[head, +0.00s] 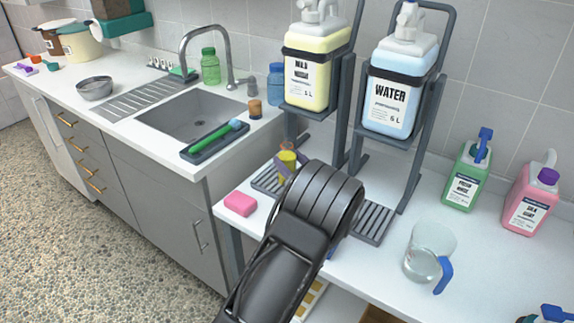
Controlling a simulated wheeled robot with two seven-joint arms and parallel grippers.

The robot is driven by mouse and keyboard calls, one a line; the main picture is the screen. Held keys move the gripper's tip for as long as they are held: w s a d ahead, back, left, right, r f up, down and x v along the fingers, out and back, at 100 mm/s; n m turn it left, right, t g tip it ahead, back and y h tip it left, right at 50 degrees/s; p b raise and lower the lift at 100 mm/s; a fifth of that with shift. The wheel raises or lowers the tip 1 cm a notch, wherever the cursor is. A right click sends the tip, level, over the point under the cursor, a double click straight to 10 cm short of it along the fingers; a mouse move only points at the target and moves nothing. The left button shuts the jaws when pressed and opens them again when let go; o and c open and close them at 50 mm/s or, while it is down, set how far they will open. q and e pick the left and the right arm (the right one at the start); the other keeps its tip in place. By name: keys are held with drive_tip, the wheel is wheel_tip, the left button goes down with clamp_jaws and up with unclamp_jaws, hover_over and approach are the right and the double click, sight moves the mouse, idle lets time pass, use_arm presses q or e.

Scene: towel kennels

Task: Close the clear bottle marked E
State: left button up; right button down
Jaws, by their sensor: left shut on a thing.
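My left gripper (284,170) is beyond my dark wrist, over the drip tray under the jug of yellow liquid. It is shut on a small yellow item (288,160), mostly hidden by my fingers and wrist. I cannot tell whether this is the bottle marked E, and no letter E is readable. A see-through green bottle (210,67) stands behind the sink, and a blue one (276,82) stands right of the tap. A brown stopper-like piece (255,109) stands on the counter near the sink's right edge. My right gripper is not in view.
Jugs of yellow liquid (309,80) and water (391,100) sit in tall grey stands. A pink block (240,203) lies by the front edge. A clear pitcher (427,250), a green canister (465,177) and a pink canister (530,200) stand at the right, with bare counter between them.

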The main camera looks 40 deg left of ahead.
use_arm(q)
clamp_jaws()
drive_tip(key=shift+r, duration=0.15)
wheel_tip(320, 180, up, 10)
drive_tip(key=shift+f, duration=0.1)
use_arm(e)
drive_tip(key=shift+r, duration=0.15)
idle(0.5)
use_arm(q)
drive_tip(key=o, duration=0.7)
unclamp_jaws()
clamp_jaws()
